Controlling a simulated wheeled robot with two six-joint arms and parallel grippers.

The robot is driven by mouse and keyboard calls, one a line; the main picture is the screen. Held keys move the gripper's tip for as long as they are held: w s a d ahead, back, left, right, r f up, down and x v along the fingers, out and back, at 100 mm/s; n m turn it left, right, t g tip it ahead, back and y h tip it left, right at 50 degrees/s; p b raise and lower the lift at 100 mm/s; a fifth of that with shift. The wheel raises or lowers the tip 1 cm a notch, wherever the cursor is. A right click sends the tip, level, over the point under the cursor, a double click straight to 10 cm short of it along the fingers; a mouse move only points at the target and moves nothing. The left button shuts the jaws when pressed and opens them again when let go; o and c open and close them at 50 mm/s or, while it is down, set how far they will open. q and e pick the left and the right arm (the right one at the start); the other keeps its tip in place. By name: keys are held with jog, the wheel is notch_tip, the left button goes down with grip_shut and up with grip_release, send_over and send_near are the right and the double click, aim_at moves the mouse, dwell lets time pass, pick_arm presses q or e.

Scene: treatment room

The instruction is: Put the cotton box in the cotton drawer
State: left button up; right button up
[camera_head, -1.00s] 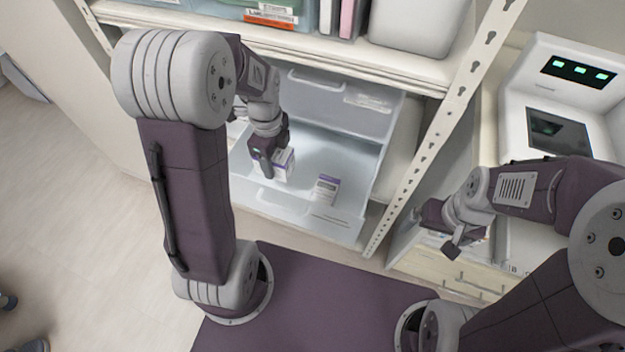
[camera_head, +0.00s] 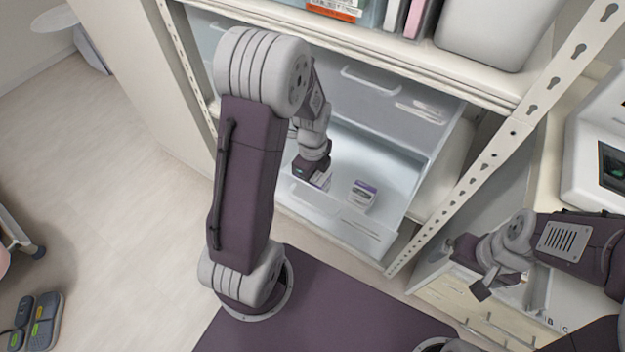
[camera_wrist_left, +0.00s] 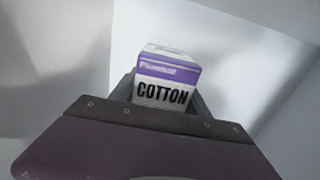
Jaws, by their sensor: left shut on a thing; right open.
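My left gripper (camera_head: 311,168) is shut on a white and purple cotton box (camera_head: 322,180). In the left wrist view the same cotton box (camera_wrist_left: 165,80) shows "COTTON" on its side, a little tilted between the fingers. The gripper and box are over the inside of a pulled-out translucent drawer (camera_head: 388,166), near its front left; I cannot tell whether the box touches the bottom. A second similar small box (camera_head: 362,194) stands in the drawer to the right. My right gripper (camera_head: 465,268) is open and empty, outside the drawer on the right.
A shelf board (camera_head: 440,72) with bins and folders runs above the drawer. A perforated metal post (camera_head: 490,150) stands right of it. A counter with a white device (camera_head: 598,150) is at the right. Bare drawer floor shows behind and right of the second box.

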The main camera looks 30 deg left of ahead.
pick_arm(q)
jog(key=o, duration=1.4)
jog(key=shift+f, duration=0.15)
notch_tip(320, 180, up, 12)
jog(key=p, duration=0.4)
jog(key=shift+r, duration=0.2)
